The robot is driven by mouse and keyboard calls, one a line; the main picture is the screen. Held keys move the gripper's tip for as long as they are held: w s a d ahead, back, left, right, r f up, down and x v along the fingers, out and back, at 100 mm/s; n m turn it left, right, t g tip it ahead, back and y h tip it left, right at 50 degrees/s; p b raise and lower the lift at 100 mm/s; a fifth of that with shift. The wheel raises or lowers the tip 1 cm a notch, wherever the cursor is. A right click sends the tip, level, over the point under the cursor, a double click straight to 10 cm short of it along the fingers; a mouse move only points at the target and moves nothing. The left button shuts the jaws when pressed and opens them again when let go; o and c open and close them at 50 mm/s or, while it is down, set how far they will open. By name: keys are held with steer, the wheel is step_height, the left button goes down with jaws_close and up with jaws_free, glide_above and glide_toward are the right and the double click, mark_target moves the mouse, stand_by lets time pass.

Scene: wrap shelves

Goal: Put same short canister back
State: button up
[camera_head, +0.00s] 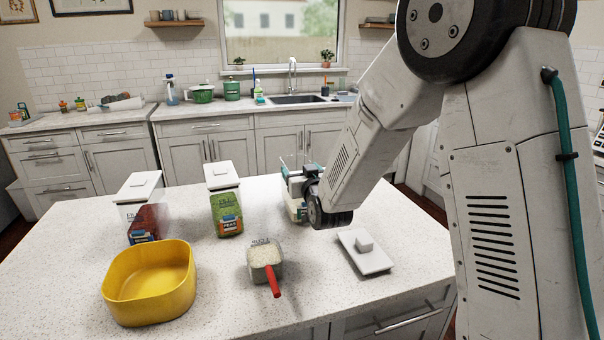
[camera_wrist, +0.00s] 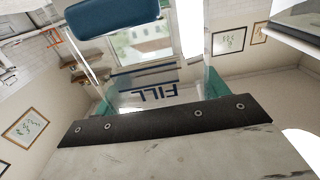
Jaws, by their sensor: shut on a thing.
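My gripper (camera_head: 299,187) is shut on a clear short canister (camera_wrist: 155,75) at the back of the island. In the wrist view its FILL lettering appears upside down, and teal finger parts show on both sides. In the head view my arm and gripper hide much of it; I cannot tell whether it touches the counter. A white lid with a knob (camera_head: 365,250) lies on the counter to the right. A small grain-filled vessel (camera_head: 265,256) with a red handle in front stands left of the lid.
A red-labelled canister (camera_head: 143,215) and a green peas canister (camera_head: 225,205), both white-lidded, stand left of my gripper. A yellow bowl (camera_head: 150,290) sits at the front left. The white speckled island top (camera_head: 330,300) is clear at the front right.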

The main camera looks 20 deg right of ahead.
steer(key=shift+f, duration=0.4)
steer(key=o, duration=2)
steer(key=shift+f, duration=0.1)
steer(key=shift+s+r, duration=0.1)
steer(key=shift+r, duration=0.1)
